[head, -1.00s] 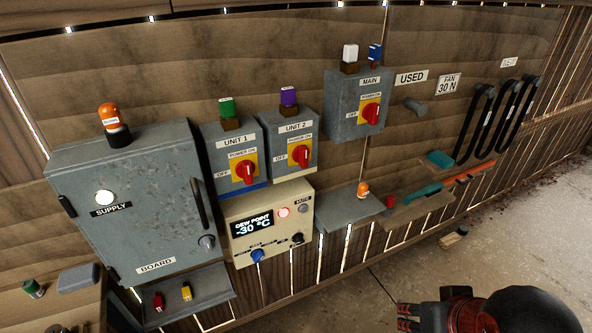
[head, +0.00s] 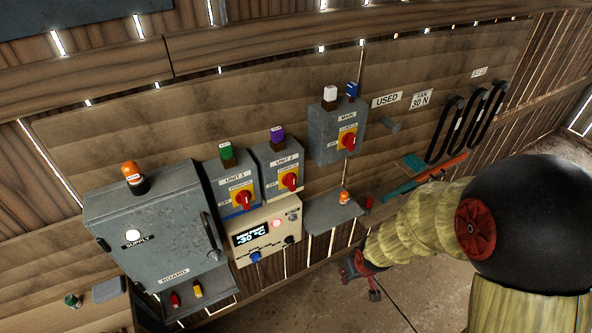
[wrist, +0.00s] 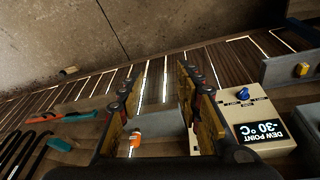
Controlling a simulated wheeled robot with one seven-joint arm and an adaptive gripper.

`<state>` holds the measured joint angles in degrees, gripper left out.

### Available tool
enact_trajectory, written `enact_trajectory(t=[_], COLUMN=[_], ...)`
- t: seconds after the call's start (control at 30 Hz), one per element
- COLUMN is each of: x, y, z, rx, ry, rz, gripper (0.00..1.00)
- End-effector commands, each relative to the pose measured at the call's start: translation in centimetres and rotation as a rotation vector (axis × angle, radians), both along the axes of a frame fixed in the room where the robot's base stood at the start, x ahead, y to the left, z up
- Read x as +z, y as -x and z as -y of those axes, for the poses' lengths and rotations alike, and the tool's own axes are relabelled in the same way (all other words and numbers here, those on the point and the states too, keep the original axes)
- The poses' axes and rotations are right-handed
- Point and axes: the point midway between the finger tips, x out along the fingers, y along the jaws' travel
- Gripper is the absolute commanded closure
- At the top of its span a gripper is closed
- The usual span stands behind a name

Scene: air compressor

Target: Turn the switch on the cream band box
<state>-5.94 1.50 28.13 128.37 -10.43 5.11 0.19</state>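Three grey switch boxes with red rotary knobs are on the wall in the head view: UNIT 1 (head: 225,187), UNIT 2 (head: 270,160) and MAIN (head: 321,136). UNIT 1 has a blue band along its bottom. A cream band is hard to make out; UNIT 2's lower edge meets the cream dew point unit (head: 240,256). The UNIT 2 knob (head: 290,181) is on a yellow plate; its exact setting is too small to tell. My gripper (head: 361,279) is low, right of and below the boxes, touching none. In the wrist view my gripper (wrist: 158,88) is open and empty.
The dew point unit's display (wrist: 268,132) shows right of my fingers in the wrist view. A shelf (head: 322,221) with an orange lamp (head: 344,197) lies between gripper and boxes. The SUPPLY cabinet (head: 165,235) stands left. Black belts (head: 450,125) hang right. Floor below is clear.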

Motion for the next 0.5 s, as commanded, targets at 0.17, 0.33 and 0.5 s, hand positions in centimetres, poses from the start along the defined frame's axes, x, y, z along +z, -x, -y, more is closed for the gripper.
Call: enact_trajectory(t=[0.17,0.33,0.5], x=[-2.0,-2.3,0.2], y=[-4.1,-7.6,-10.9], z=[-3.3,-7.1,-10.7], rx=[0.095,0.170,0.227], ry=[-0.075,-0.184,-0.319], rz=[0.166,0.374,0.628], gripper=[0.65,0.65,0.65])
